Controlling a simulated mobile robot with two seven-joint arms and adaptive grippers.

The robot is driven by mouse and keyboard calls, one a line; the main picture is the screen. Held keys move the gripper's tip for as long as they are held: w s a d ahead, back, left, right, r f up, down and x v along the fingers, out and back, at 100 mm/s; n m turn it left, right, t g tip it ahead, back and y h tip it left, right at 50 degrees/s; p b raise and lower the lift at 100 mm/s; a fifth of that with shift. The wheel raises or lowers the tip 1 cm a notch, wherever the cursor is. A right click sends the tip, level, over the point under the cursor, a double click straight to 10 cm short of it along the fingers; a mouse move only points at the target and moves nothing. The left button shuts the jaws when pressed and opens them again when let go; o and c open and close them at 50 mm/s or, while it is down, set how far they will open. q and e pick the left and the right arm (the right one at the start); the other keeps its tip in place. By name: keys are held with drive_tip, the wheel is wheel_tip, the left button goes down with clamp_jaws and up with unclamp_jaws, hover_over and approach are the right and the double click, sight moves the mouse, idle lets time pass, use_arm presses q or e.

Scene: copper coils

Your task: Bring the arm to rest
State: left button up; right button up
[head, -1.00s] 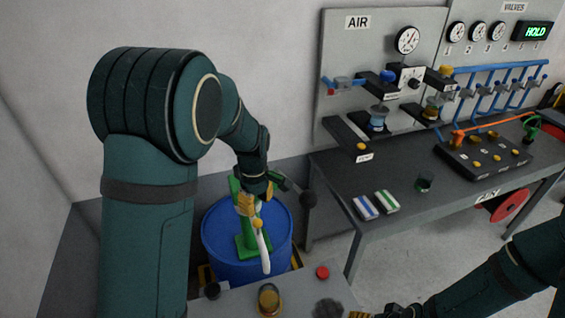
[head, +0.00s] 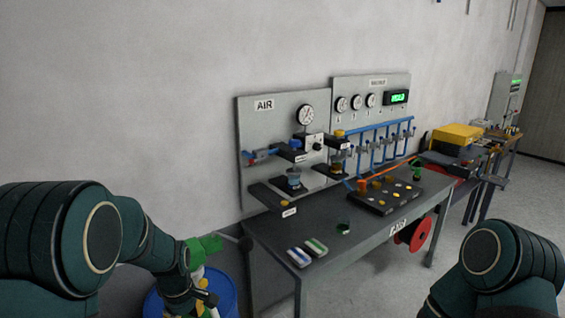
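My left arm comes in from the lower left and reaches down toward a blue drum (head: 228,292) at the bottom. Its gripper (head: 204,303) is small and partly hidden by the wrist, beside the green pump (head: 205,246) on the drum. I cannot tell whether its fingers are open or shut, or whether they touch the pump. My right arm shows as a dark green rounded link at the lower right; its gripper is outside the view.
A dark bench (head: 345,238) runs along the wall, with an AIR panel (head: 270,135) and a gauge panel (head: 370,112) behind it. Two small striped blocks (head: 308,252) lie at its near end. A red reel (head: 421,233) hangs below the bench. Floor is clear to its right.

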use_arm(q)
drive_tip(key=s+d+f+m+b, duration=0.1)
drive_tip(key=d+f+m, duration=0.1)
drive_tip(key=f, duration=0.5)
drive_tip(key=s+d+f+m+b, duration=0.1)
drive_tip(key=s+f+m+b, duration=0.1)
drive_tip(key=f, duration=0.6)
drive_tip(key=s+d+f+m+t+h+b, duration=0.1)
drive_tip(key=s+d+f+m+h+b, duration=0.2)
drive_tip(key=s+d+f+m, duration=0.4)
drive_tip(key=s+d+f+b, duration=0.1)
drive_tip(key=s+d+f, duration=0.1)
drive_tip(key=s+f, duration=0.1)
drive_tip(key=shift+s+d+f+t+h, duration=0.2)
drive_tip(key=shift+s+f+t+h, duration=0.2)
drive_tip(key=shift+s, duration=0.15)
use_arm(e)
wheel_tip(320, 180, down, 9)
drive_tip(key=shift+w+a+f, duration=0.2)
drive_tip(key=shift+w+a, duration=0.05)
drive_tip(key=shift+w, duration=0.1)
